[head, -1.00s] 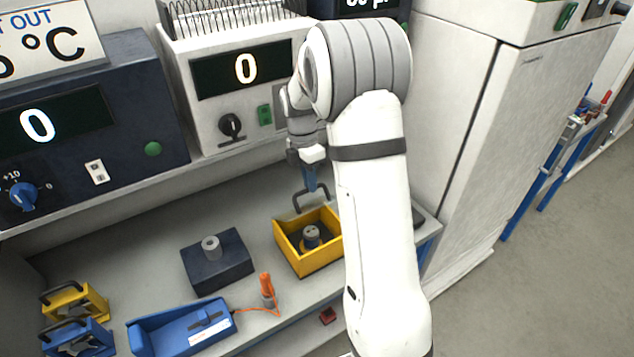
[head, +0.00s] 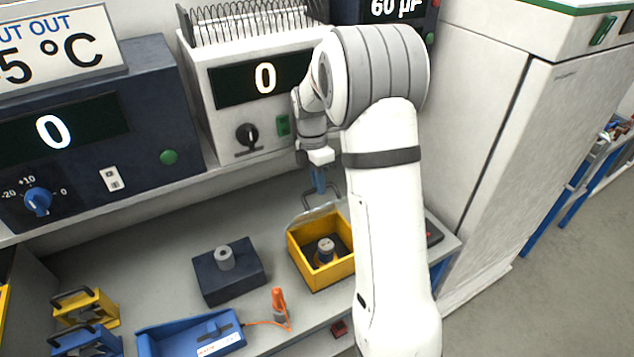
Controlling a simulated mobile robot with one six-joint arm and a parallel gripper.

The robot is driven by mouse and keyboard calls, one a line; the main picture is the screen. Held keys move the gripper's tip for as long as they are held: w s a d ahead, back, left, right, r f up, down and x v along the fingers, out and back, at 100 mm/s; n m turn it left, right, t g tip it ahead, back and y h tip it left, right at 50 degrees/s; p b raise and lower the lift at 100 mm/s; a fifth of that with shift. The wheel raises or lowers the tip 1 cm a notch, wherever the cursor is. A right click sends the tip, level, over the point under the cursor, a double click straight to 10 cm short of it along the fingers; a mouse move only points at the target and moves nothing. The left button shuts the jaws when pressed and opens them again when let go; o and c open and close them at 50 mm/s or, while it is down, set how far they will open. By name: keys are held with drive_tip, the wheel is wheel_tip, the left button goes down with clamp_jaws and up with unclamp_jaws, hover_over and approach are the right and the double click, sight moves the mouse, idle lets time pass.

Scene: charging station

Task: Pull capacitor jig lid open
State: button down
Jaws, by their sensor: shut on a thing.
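The capacitor jig is an open-topped yellow box (head: 316,277) on the grey bench, left of my arm. A grey cylindrical capacitor (head: 326,246) stands upright inside it. A clear lid (head: 306,214) shows faintly at the box's back edge, tilted up. Its dark loop handle (head: 309,201) is above the back of the box. My gripper (head: 321,188), with blue fingers, points down at the handle and is shut on it. The exact finger contact is small in the picture. My forearm hides the right side of the box.
A dark block with a grey cylinder (head: 228,280) stands left of the jig. A blue tray (head: 185,338) and an orange-handled tool (head: 278,302) with a cord are in front. Yellow and blue handled jigs (head: 90,308) sit far left. The instrument shelf (head: 110,212) overhangs the back. A white cabinet (head: 540,140) stands right.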

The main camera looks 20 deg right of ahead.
drive_tip(key=c, duration=1.8)
unclamp_jaws()
drive_tip(key=shift+a+f, duration=0.2)
drive_tip(key=shift+f, duration=0.1)
drive_tip(key=shift+o, duration=0.6)
drive_tip(key=shift+w, duration=0.1)
drive_tip(key=shift+o, duration=0.8)
drive_tip(key=shift+d+r, duration=0.15)
drive_tip(key=shift+r, duration=0.05)
drive_tip(key=v, duration=0.3)
drive_tip(key=s+b+v, duration=0.1)
drive_tip(key=v, duration=0.2)
drive_tip(key=s+v, duration=0.1)
drive_tip(key=v, duration=0.2)
drive_tip(key=shift+d+r+b, duration=0.15)
drive_tip(key=shift+r+b, duration=0.25)
drive_tip(key=shift+r, duration=0.2)
